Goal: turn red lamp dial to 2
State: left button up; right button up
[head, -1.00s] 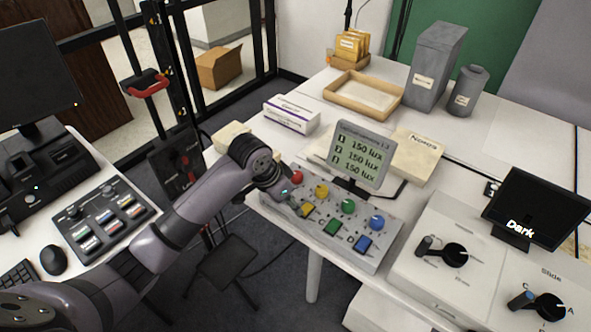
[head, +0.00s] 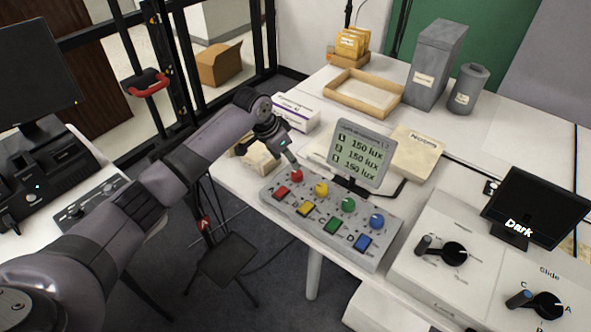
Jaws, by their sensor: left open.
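The red lamp dial (head: 296,176) is a small red knob at the left end of the back row on a grey control panel (head: 268,198). Yellow (head: 321,189), green (head: 348,205) and blue (head: 376,221) dials follow to its right. My left gripper (head: 292,162) is open, just above and behind the red dial, pointing down at it. I cannot tell whether its fingertips touch the dial. A small screen (head: 361,155) behind the panel shows several rows, with "150 lux" legible. My right gripper is not in view.
Red (head: 282,192), yellow (head: 304,208), green (head: 331,226) and blue (head: 362,242) buttons line the panel's front. A white box (head: 297,112) lies behind my gripper. Large black knobs (head: 454,253) sit on white units at right.

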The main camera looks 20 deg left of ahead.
aim_at(297, 173)
pick_arm(q)
jog(key=x, duration=0.8)
jog(key=shift+w+d+f, duration=0.1)
jog(key=shift+d+f, duration=0.05)
jog(key=shift+f, duration=0.1)
jog(key=c, duration=1.1)
